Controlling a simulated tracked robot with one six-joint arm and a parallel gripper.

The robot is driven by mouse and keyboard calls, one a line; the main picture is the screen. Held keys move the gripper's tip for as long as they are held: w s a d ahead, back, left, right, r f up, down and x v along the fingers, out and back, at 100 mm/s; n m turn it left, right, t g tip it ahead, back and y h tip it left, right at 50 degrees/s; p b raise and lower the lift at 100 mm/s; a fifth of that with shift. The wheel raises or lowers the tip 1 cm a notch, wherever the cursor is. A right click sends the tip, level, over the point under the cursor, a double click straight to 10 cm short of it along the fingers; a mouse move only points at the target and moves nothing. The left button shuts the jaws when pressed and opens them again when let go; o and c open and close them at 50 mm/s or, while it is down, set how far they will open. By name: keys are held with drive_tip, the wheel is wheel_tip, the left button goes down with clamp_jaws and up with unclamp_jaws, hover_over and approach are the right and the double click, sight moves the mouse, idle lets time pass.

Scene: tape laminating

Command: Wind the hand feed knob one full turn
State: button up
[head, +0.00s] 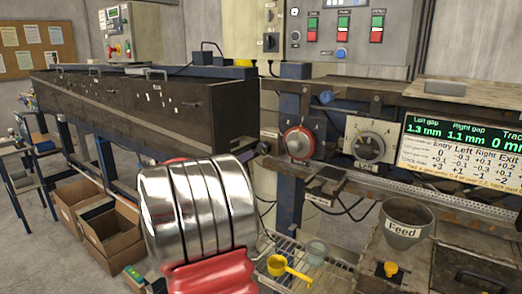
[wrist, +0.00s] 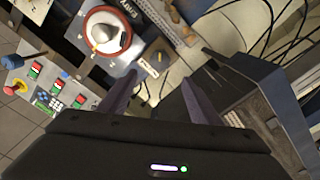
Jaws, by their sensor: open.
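I cannot read a label that marks the hand feed knob. One candidate is a round knob with a red rim and pale centre (head: 299,143) on the machine front; a similar red-ringed dial (wrist: 105,32) shows at the upper left of the wrist view. A second, grey knob on a white plate (head: 369,146) sits to its right. A small yellow knob (head: 390,269) is on the machine at lower right. My gripper (wrist: 155,97) is open in the wrist view, its two dark fingers apart with nothing held between them. In the head view the gripper does not show.
A pot marked Feed (head: 403,226) stands at lower right. A gap readout screen (head: 463,142) is at right. Loose cables hang below the knobs. Cardboard boxes (head: 112,240) stand at left.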

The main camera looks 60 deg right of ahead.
sight(261, 149)
drive_tip(key=d, duration=0.4)
drive_tip(key=s+d, duration=0.1)
drive_tip(key=d, duration=0.4)
drive_tip(key=s+d, duration=0.1)
drive_tip(key=d, duration=0.3)
drive_tip(key=shift+s+d, duration=0.1)
drive_tip(key=shift+d, duration=0.15)
drive_tip(key=c, duration=1.1)
drive_tip(key=shift+o, duration=0.2)
drive_tip(key=shift+n, duration=0.4)
drive_tip(key=o, duration=1.1)
drive_tip(key=shift+c, duration=0.2)
drive_tip(key=shift+a, duration=0.1)
